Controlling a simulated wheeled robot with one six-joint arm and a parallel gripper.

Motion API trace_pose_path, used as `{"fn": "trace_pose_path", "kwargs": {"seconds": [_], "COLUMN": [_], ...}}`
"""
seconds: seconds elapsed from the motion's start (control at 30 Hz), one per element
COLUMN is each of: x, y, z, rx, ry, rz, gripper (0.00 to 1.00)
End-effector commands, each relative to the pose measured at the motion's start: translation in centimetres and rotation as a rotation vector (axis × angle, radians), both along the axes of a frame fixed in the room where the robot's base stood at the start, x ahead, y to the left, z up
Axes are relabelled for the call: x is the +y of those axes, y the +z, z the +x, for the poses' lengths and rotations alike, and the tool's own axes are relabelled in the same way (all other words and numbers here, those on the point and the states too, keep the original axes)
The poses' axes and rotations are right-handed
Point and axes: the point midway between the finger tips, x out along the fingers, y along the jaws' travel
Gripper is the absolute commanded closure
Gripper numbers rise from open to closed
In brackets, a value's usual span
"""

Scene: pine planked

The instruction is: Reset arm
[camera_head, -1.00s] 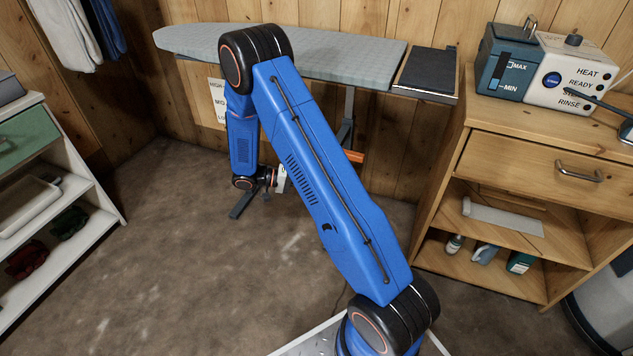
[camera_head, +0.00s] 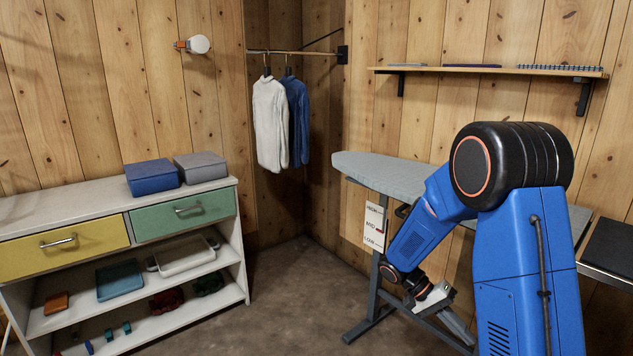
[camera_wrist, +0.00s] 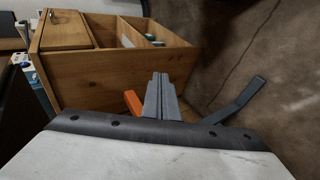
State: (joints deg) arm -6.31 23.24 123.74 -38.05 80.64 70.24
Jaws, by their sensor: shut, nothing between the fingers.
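My arm is blue with black joints and folds down in front of the ironing board in the head view. My gripper (camera_head: 452,322) hangs low at its end, beside the ironing board's legs. In the wrist view the two grey fingers of my gripper (camera_wrist: 162,92) lie together, with nothing between them. The ironing board (camera_head: 385,172) has a grey top, partly hidden by my arm. A dark leg foot (camera_wrist: 238,100) shows right of the fingers in the wrist view.
A white shelf unit (camera_head: 75,206) with a yellow and a green drawer stands left. Clothes (camera_head: 270,125) hang in the corner. A wall shelf (camera_head: 490,70) is above the board. A wooden cabinet (camera_wrist: 110,75) shows in the wrist view. Floor (camera_head: 300,290) between is clear.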

Motion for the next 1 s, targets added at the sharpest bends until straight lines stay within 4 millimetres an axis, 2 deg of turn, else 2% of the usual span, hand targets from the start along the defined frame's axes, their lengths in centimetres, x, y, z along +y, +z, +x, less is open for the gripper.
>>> {"fn": "trace_pose_path", "kwargs": {"seconds": [0.1,0.4,1.0], "x": [0.4,1.8,5.0], "y": [2.1,6.2,12.5], "z": [-1.4,-5.1,-12.5], "rx": [-0.024,-0.088,-0.275], "ry": [0.013,0.075,0.307], "rz": [0.081,0.278,0.604], "gripper": [1.00,1.00,1.00]}}
